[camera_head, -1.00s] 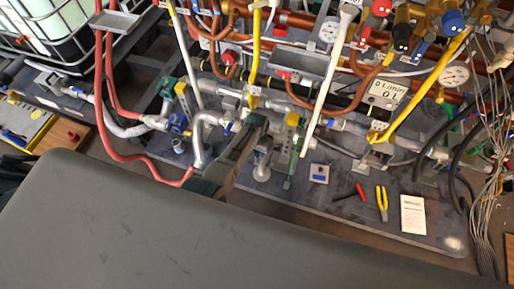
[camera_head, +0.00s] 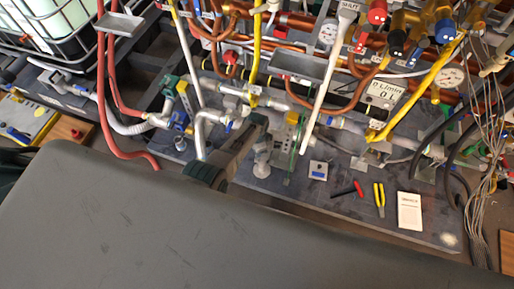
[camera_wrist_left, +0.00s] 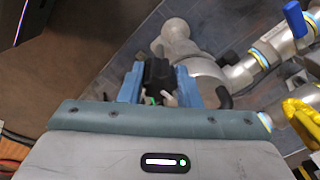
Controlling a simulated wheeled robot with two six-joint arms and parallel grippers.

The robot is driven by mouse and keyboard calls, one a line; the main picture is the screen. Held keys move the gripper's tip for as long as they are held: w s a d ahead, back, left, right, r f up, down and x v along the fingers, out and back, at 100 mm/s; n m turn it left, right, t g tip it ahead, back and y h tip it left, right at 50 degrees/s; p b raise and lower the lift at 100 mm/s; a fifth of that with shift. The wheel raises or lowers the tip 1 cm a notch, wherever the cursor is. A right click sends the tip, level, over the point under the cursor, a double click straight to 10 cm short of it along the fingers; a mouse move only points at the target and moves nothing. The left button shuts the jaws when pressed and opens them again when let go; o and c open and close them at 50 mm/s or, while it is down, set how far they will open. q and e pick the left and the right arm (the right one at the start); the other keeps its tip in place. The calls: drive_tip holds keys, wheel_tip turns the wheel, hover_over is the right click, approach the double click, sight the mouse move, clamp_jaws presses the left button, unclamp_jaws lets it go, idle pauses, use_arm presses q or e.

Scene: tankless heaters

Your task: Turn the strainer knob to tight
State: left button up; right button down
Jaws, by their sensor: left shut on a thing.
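In the left wrist view my left gripper (camera_wrist_left: 160,88) has its two blue fingers closed on a dark knob (camera_wrist_left: 157,74). The knob sits beside a grey strainer body (camera_wrist_left: 200,72), and the fingers hide much of it. Its turn position cannot be read. In the head view a dark part (camera_head: 237,150) reaches from behind my grey body to the grey pipework (camera_head: 203,120). I cannot tell there which portion is gripper and which is knob. My right gripper is not in view.
A yellow handle (camera_wrist_left: 303,122) and a blue handle (camera_wrist_left: 296,18) are to the right of the left gripper. Copper pipes and valves crowd the back. Pliers (camera_head: 380,199) and a white card (camera_head: 410,210) lie on the dark platform (camera_head: 330,200).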

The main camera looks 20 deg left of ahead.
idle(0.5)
use_arm(q)
drive_tip(key=o, duration=1)
drive_tip(key=shift+r+p, duration=0.3)
drive_tip(key=shift+r, duration=0.25)
wheel_tip(320, 180, up, 10)
drive_tip(key=shift+f+p, duration=0.15)
drive_tip(key=shift+p, duration=0.85)
